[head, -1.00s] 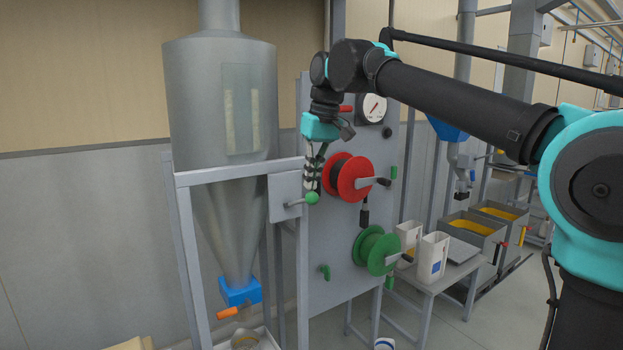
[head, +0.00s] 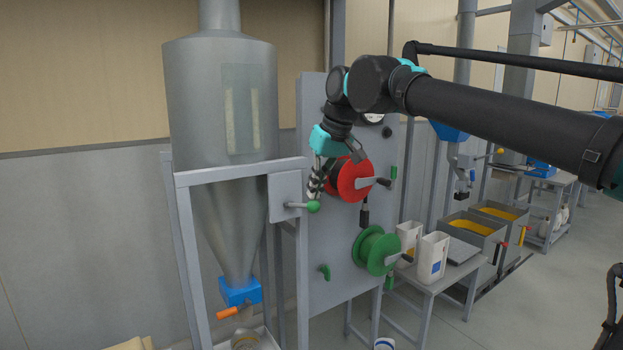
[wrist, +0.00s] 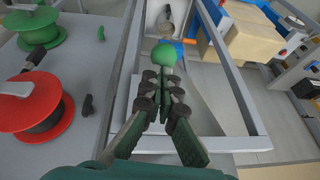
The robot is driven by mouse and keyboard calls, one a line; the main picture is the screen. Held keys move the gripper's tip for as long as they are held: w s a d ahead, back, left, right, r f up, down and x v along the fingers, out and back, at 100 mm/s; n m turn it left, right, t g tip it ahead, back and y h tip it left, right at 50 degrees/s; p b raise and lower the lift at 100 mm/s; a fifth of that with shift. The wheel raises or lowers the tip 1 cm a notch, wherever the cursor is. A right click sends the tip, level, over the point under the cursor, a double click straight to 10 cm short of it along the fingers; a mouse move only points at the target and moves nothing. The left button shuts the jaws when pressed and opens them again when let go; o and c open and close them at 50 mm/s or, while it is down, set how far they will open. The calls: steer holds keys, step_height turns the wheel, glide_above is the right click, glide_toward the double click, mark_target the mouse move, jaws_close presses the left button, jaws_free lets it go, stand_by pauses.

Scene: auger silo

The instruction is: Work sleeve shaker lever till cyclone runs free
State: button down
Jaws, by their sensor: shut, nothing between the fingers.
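The shaker lever has a green ball knob (head: 313,207) on a short metal rod, pointing right from a grey plate (head: 285,196) on the cyclone's frame. My gripper (head: 314,194) is just above the knob in the head view. In the wrist view the green knob (wrist: 164,56) lies just beyond the fingertips of my gripper (wrist: 161,84). The fingers are closed together and hold nothing. Whether they touch the knob I cannot tell. The grey cyclone (head: 222,100) stands at left, with a clear window strip and a blue outlet (head: 240,291) with an orange handle.
A red reel (head: 355,180) and a green reel (head: 376,251) stick out from the grey panel (head: 335,270), close to the right of my gripper. A table with white containers (head: 432,257) is at right.

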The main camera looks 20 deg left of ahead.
mark_target(319, 207)
steer(key=f+y, duration=0.1)
steer(key=s+d+f+t, duration=0.1)
steer(key=f+t+y, duration=0.1)
steer(key=f, duration=0.1)
steer(key=shift+s+d+y, duration=0.15)
steer(key=shift+d+y, duration=0.1)
steer(key=shift+y, duration=0.05)
steer(key=shift+s+d+f, duration=0.1)
steer(key=shift+d+f, duration=0.05)
steer(key=shift+f, duration=0.8)
steer(key=r, duration=0.3)
steer(key=shift+w+r, duration=0.15)
steer(key=shift+w, duration=0.1)
steer(key=v, duration=1)
steer(key=shift+s+d, duration=0.3)
steer(key=shift+d, duration=0.1)
